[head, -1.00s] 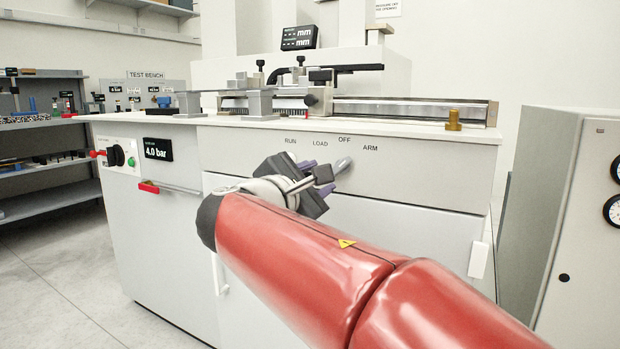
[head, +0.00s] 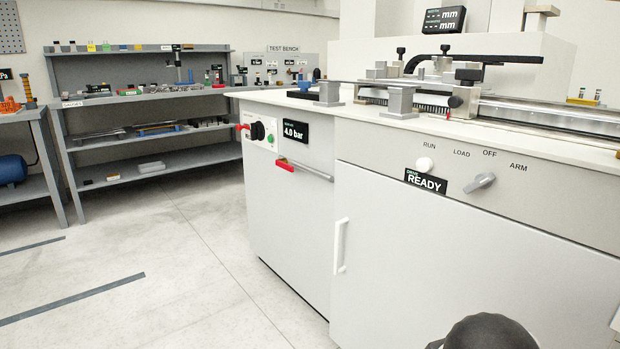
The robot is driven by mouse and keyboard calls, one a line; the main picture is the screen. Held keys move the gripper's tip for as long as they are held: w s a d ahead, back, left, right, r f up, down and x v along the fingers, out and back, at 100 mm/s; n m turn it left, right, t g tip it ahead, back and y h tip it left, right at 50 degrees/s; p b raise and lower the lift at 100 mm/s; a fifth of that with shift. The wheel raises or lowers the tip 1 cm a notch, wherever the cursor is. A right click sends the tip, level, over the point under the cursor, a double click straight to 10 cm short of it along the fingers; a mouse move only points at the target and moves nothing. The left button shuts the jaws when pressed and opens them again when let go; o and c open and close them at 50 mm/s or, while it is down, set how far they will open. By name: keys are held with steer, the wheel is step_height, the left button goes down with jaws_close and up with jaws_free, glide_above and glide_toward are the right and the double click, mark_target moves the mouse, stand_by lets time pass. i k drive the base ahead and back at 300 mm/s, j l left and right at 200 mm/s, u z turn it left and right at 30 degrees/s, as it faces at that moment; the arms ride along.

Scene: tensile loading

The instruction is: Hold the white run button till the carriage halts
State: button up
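The white run button (head: 424,164) is a round knob on the bench's front panel, under the word RUN. Nothing touches it. A black drive display (head: 425,181) just below it reads READY. A grey selector lever (head: 479,182) sits to its right, below LOAD, OFF and ARM. The carriage (head: 392,92) appears to be the grey block assembly on the rail on the bench top. A dark rounded part of my arm shows at the bottom edge, well below the button. My gripper is out of the picture.
The bench (head: 290,200) has a 4.0 bar display (head: 295,131), a red-handled lever (head: 285,165) and a white door handle (head: 341,246) on its front. Grey shelves (head: 150,98) with small parts stand at the back left. The floor (head: 150,255) left of the bench is clear.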

mark_target(424, 164)
steer(key=j+z, duration=0.2)
steer(key=z, duration=0.5)
steer(key=j+z, duration=0.2)
steer(key=j, duration=0.2)
steer(key=k+j+z, duration=0.2)
steer(key=j, duration=0.2)
steer(key=j+z, duration=0.15)
steer(key=j, duration=0.25)
steer(key=k+j+z, duration=0.2)
steer(key=j, duration=0.2)
steer(key=j+z, duration=0.2)
steer(key=j, duration=0.15)
steer(key=k+j, duration=0.15)
steer(key=j, duration=0.25)
steer(key=k+j, duration=0.15)
steer(key=j, duration=0.2)
steer(key=k+j, duration=0.15)
steer(key=j, duration=0.25)
steer(key=k+j, duration=0.2)
steer(key=j, duration=0.15)
steer(key=k+j+z, duration=0.1)
steer(key=j, duration=0.3)
steer(key=i+l, duration=0.1)
steer(key=i, duration=2.15)
